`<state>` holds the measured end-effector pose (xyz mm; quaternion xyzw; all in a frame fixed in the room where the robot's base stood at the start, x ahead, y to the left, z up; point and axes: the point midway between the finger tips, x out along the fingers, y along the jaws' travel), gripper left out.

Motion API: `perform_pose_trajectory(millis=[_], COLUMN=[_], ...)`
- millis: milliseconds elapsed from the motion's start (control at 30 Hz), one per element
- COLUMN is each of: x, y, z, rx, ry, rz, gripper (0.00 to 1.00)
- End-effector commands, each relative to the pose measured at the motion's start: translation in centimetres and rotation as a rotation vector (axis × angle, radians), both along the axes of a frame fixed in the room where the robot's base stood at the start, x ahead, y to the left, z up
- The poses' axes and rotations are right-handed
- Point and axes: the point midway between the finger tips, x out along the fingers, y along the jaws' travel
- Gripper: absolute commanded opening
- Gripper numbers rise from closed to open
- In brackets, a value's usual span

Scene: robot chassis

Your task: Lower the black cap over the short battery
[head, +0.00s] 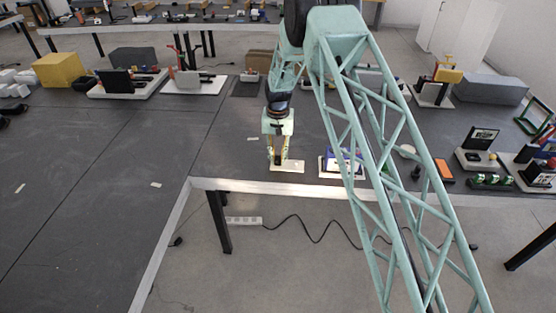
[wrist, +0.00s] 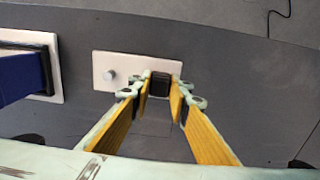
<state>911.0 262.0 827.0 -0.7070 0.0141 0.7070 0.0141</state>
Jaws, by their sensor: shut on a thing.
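My gripper (wrist: 160,88) is closed on the black cap (wrist: 159,79), a small dark block between its fingertips. The cap is over the right part of a pale plate (wrist: 132,62); I cannot tell whether it touches anything below. A small light-grey round peg (wrist: 109,75) stands on the plate's left part, apart from the cap. I cannot tell whether this is the short battery or whether a battery is hidden under the cap. In the head view my gripper (head: 278,160) points down at the plate (head: 291,167), near the table's front edge. The cap is too small to make out there.
A blue block in a black frame (wrist: 24,75) on a white base stands left of the plate in the wrist view. Several fixtures on bases (head: 484,145) stand at the right.

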Motion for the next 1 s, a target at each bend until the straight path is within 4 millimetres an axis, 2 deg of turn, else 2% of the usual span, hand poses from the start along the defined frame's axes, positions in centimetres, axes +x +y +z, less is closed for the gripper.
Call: perform_pose_trajectory(millis=[267,633,1000], x=[0.0,0.0,-2.9], y=[0.0,0.0,-3.5], z=[0.9,3.7,4.0], rx=[0.0,0.0,0.0], ry=[0.0,-0.001,0.001], rz=[0.0,0.0,-0.001], gripper=[0.11,0.11,0.11])
